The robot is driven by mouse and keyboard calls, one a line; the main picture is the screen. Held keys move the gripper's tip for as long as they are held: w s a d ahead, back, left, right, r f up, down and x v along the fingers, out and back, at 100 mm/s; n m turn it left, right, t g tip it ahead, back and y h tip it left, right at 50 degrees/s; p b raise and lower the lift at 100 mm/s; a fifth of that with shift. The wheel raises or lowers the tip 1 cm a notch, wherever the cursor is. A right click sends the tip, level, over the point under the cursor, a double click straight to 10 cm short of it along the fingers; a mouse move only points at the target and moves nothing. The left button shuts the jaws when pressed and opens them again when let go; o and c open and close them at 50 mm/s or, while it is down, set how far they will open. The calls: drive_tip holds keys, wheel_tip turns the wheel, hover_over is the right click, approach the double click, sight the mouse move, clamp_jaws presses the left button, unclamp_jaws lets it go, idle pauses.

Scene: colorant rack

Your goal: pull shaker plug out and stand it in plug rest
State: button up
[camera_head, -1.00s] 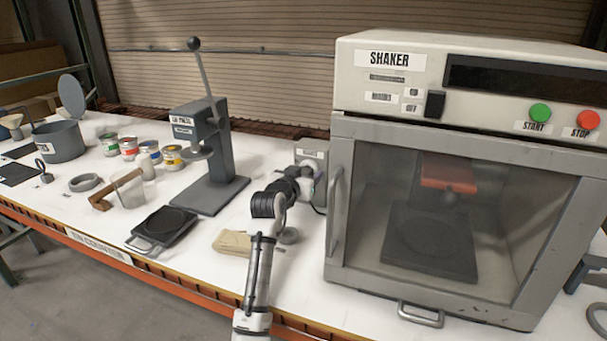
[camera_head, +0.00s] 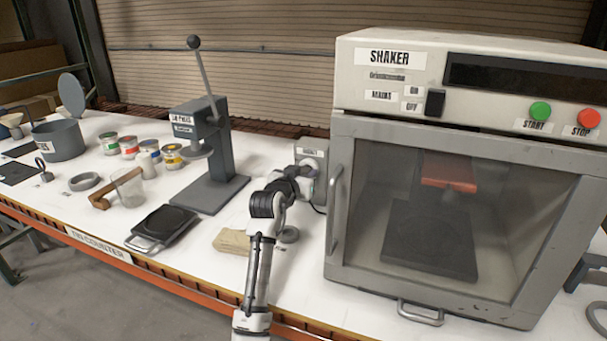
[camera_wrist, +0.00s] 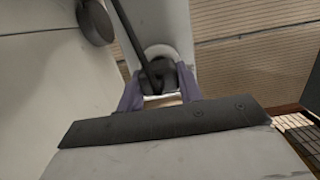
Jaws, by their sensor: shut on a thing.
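The dark shaker plug (camera_wrist: 158,75) with its black cord is between the purple fingertips of my gripper (camera_wrist: 159,90) in the wrist view. My gripper is shut on it. A round white socket face (camera_wrist: 160,51) shows right behind the plug; I cannot tell whether the plug is fully seated. In the head view my gripper (camera_head: 306,184) is at the grey socket box (camera_head: 312,154), left of the shaker (camera_head: 470,70), and hides the plug. A small round grey piece (camera_head: 289,235) on the counter below the arm may be the plug rest, partly hidden by my arm.
The shaker door (camera_head: 375,225) with its handle stands close right of my arm. The tin press (camera_head: 225,150) and a dark tray (camera_head: 164,225) stand further left. A little bare counter lies between cloth and press.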

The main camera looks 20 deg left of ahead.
drive_tip(key=shift+s, duration=0.45)
drive_tip(key=shift+s+b, duration=0.3)
drive_tip(key=shift+s, duration=1.25)
drive_tip(key=s, duration=0.4)
drive_tip(key=shift+a, duration=0.1)
drive_tip(key=shift+r, duration=0.1)
idle(0.7)
